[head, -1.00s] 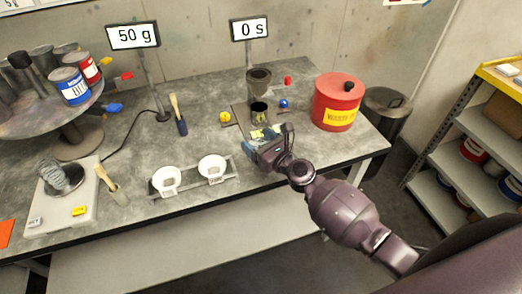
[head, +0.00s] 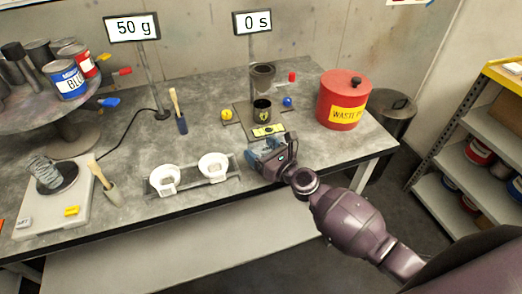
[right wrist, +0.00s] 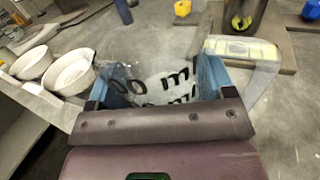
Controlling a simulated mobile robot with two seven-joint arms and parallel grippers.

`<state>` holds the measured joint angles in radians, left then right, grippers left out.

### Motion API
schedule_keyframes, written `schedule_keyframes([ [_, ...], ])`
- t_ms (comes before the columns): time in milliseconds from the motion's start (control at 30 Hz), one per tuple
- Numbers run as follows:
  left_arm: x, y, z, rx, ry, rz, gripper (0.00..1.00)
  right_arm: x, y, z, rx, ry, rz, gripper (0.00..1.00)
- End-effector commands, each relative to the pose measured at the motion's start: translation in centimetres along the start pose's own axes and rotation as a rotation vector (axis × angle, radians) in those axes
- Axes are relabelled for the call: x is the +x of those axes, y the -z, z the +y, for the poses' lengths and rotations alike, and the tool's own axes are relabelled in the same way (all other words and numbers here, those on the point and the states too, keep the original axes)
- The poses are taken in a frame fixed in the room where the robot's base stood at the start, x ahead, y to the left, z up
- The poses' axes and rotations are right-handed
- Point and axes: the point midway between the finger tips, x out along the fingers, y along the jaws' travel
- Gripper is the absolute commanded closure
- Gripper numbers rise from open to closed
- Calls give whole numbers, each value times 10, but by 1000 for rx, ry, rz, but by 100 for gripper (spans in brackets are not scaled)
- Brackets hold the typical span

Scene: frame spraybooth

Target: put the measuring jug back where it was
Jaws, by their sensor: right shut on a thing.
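The measuring jug (right wrist: 160,90) is clear, with black markings, and shows between the blue fingers in the right wrist view. My right gripper (right wrist: 155,80) is shut on it. A clear handle-like part stands out to the right of the fingers. In the head view my right gripper (head: 262,158) is over the front of the bench, right of the two white bowls and in front of the dark cup stand. The jug is hard to make out there, and I cannot tell whether it touches the bench. My left gripper is not in view.
White bowls (head: 164,178) sit in a rack left of the gripper. A dark cup (head: 262,110) stands behind it on a plate with a yellow label (head: 268,130). A red waste can (head: 342,100) is at right. A scale (head: 55,208) is at left. Bare bench lies around the gripper.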

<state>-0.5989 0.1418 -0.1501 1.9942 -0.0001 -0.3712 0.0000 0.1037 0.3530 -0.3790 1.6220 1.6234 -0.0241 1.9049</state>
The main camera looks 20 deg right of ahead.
Motion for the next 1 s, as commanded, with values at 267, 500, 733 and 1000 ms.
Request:
schedule_keyframes([
  [267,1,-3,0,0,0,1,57,0,3,0,0,-1,0,11],
  [500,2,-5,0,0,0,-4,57,0,3,0,0,0,0,0],
  [733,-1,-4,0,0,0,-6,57,-5,0,0,0,1,1,0],
  [1000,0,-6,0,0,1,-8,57,-51,2,0,2,2,3,0],
])
